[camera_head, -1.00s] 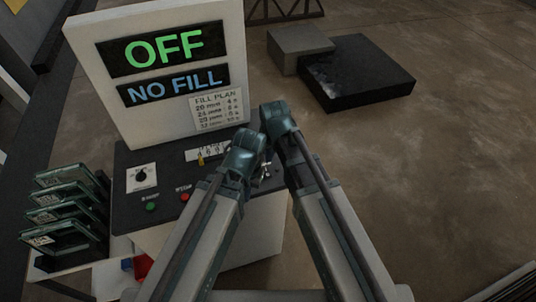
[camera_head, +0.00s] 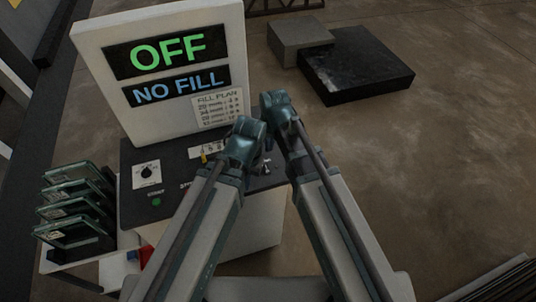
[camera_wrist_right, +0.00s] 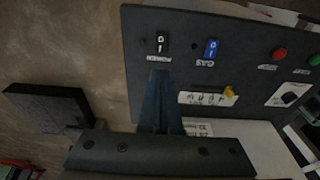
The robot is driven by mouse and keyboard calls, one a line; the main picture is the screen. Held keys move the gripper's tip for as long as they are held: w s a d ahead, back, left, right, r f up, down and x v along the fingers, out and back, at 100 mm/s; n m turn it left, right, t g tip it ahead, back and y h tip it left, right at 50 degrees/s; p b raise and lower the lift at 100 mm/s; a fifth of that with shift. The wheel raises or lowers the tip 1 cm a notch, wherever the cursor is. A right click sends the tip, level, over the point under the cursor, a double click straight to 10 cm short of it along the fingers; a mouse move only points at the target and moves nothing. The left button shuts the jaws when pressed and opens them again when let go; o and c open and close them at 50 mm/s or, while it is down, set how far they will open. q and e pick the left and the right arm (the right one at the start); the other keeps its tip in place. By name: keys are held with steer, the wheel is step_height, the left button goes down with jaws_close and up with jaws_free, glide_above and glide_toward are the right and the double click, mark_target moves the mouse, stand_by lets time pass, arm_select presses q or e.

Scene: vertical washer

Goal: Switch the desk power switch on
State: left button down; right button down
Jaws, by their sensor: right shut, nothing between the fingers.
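The power switch (camera_wrist_right: 161,43) is a small black rocker marked 0 and 1 near the edge of the dark control panel in the right wrist view. My right gripper (camera_wrist_right: 160,74) is shut and empty, its fingertips pointing toward the POWER label just short of the switch in that picture. I cannot tell whether they touch the panel. The display (camera_head: 168,50) reads OFF in green. My left gripper is not clearly visible.
A blue GAS switch (camera_wrist_right: 211,48) sits beside the power switch, then a red button (camera_wrist_right: 279,54). The panel also has a black knob (camera_head: 147,172) and a green button (camera_head: 156,202). A rack of plates (camera_head: 75,210) stands left.

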mark_target(266, 165)
steer(key=shift+w+a, duration=0.1)
steer(key=shift+w, duration=0.3)
steer(key=f+b, duration=0.4)
steer(key=w+f+b, duration=0.1)
steer(key=f+b, duration=0.3)
steer(key=w+f+b, duration=0.1)
steer(key=f+b, duration=0.3)
steer(key=shift+a+f+b, duration=0.3)
steer(key=shift+a+b, duration=0.05)
steer(key=shift+w+f+b, duration=0.15)
steer(key=shift+f+b, duration=0.4)
